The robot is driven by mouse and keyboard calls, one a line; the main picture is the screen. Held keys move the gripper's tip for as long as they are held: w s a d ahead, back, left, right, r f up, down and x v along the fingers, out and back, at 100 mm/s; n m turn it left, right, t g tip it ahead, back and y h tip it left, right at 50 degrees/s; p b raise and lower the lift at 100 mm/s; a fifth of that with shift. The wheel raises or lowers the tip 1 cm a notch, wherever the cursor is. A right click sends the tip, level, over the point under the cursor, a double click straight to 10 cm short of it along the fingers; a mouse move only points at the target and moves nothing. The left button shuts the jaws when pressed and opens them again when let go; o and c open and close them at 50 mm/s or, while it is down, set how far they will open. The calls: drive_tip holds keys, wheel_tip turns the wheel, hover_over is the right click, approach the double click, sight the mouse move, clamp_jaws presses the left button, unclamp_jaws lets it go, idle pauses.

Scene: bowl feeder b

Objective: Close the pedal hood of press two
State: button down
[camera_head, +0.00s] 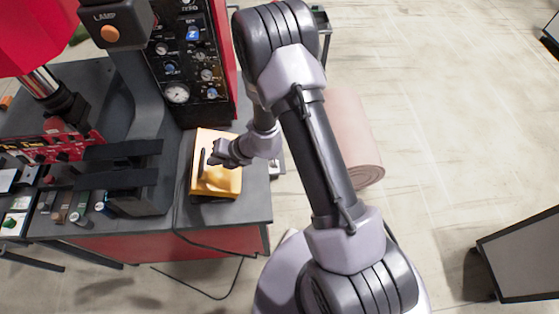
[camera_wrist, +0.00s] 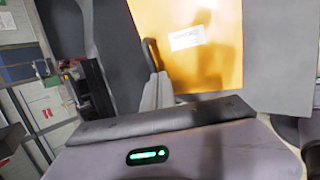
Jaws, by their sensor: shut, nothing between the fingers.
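The yellow pedal hood (camera_head: 222,183) is on the front right corner of the grey bench, beside the press panel marked 2 (camera_head: 193,34). In the wrist view its yellow face (camera_wrist: 200,65) carries a white label, too blurred to read. A dark handle-like bar (camera_wrist: 151,52) stands at its left edge, and it also shows in the head view (camera_head: 202,160). My gripper (camera_head: 214,158) is shut and empty, over the hood close to this bar. In the wrist view its fingertips (camera_wrist: 157,78) are near the bar; I cannot tell whether they touch. I cannot tell how far the hood is open.
The black control panel with gauges (camera_head: 185,60) stands behind the hood. The press frame with dark plates (camera_head: 122,170) is to the left. A pink roll (camera_head: 350,135) lies to the right behind my arm. A cable (camera_head: 205,291) hangs below the bench. The floor at right is mostly clear.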

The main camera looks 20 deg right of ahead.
drive_tip(key=w+a+f, duration=0.1)
drive_tip(key=a, duration=0.1)
drive_tip(key=w+a+f+h+b, duration=0.1)
drive_tip(key=a, duration=0.2)
drive_tip(key=a+f+h, duration=0.1)
drive_tip(key=a+f, duration=0.1)
drive_tip(key=a, duration=0.1)
drive_tip(key=shift+w+a+f+g+b, duration=0.1)
drive_tip(key=shift+w+g+b, duration=0.2)
drive_tip(key=shift+w+g, duration=0.1)
drive_tip(key=shift+w+a+f+b, duration=0.2)
drive_tip(key=shift+a+f+b, duration=0.15)
drive_tip(key=shift+a+f, duration=0.25)
drive_tip(key=shift+s+a, duration=0.1)
